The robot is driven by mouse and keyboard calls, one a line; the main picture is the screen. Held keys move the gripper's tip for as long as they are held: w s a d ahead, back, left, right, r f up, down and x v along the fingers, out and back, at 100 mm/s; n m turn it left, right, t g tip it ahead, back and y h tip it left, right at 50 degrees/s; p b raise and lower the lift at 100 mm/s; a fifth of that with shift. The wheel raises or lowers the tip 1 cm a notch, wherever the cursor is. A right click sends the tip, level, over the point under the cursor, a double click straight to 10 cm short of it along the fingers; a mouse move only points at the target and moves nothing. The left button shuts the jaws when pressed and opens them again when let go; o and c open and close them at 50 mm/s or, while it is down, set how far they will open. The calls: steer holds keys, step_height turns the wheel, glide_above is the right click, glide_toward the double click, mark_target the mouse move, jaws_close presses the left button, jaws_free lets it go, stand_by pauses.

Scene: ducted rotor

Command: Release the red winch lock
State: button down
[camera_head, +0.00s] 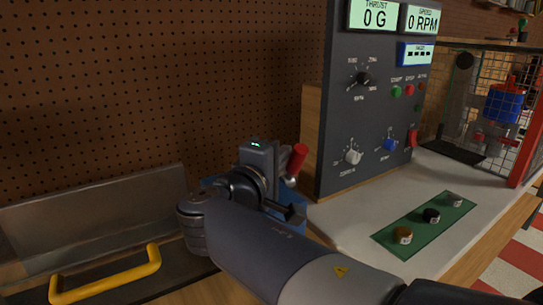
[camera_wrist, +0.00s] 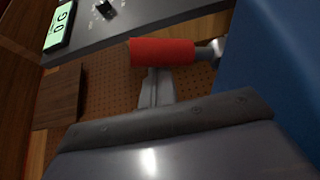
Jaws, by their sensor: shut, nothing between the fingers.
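The red winch lock handle (camera_head: 295,160) sticks up at a tilt beside blue housing, left of the dark control panel. In the wrist view the red handle (camera_wrist: 162,52) lies across the upper middle, joined at its right end to a short metal rod next to a large blue surface (camera_wrist: 285,60). My gripper (camera_wrist: 157,76) is shut and empty, its narrow grey fingers pointing at the handle. The fingertips overlap the handle's lower edge in the picture; I cannot tell whether they touch it. In the head view my arm hides much of the blue housing and the fingers are not clear.
The control panel (camera_head: 360,120) with knobs and buttons stands close right of the handle. A green strip (camera_head: 425,225) with several knobs lies on the white bench. A yellow handle (camera_head: 105,275) is at lower left. A wire cage (camera_head: 490,110) stands at far right.

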steer(key=shift+s+d+f, duration=0.15)
steer(key=shift+s+d, duration=0.05)
steer(key=shift+d, duration=0.05)
stand_by(0.5)
steer(key=v, duration=1.1)
steer(key=shift+w+a, duration=0.1)
steer(key=x, duration=1)
steer(key=shift+w+d, duration=0.25)
steer(key=shift+w, duration=0.05)
